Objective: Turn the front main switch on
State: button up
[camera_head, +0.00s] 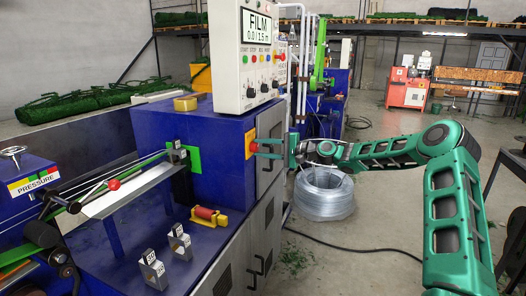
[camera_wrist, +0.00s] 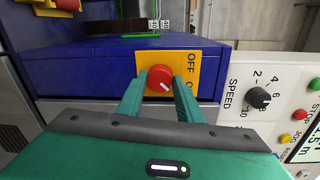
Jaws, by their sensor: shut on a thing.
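The main switch is a red round knob (camera_wrist: 159,77) on a yellow plate (camera_wrist: 190,80) fixed to the blue machine cabinet. The plate reads OFF, and a second label beside it is partly hidden by a finger. The knob's white mark is slanted; I cannot tell for sure which label it points to. In the head view the yellow plate (camera_head: 250,141) is on the cabinet's right face. My gripper (camera_wrist: 159,88) has one green finger on each side of the knob and is shut on it. In the head view my gripper (camera_head: 259,148) reaches the plate from the right.
The white control panel (camera_head: 246,60) with dials and buttons stands above the switch; its speed dial (camera_wrist: 259,98) is right of my gripper in the wrist view. A coil of clear wire (camera_head: 324,192) stands on the floor below my arm. A dark cable crosses the floor.

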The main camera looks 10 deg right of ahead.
jog(key=o, duration=1.1)
jog(key=shift+w+f, duration=0.1)
jog(key=shift+f, duration=0.1)
jog(key=v, duration=1)
jog(key=shift+d+r, duration=0.1)
jog(key=shift+d, duration=0.2)
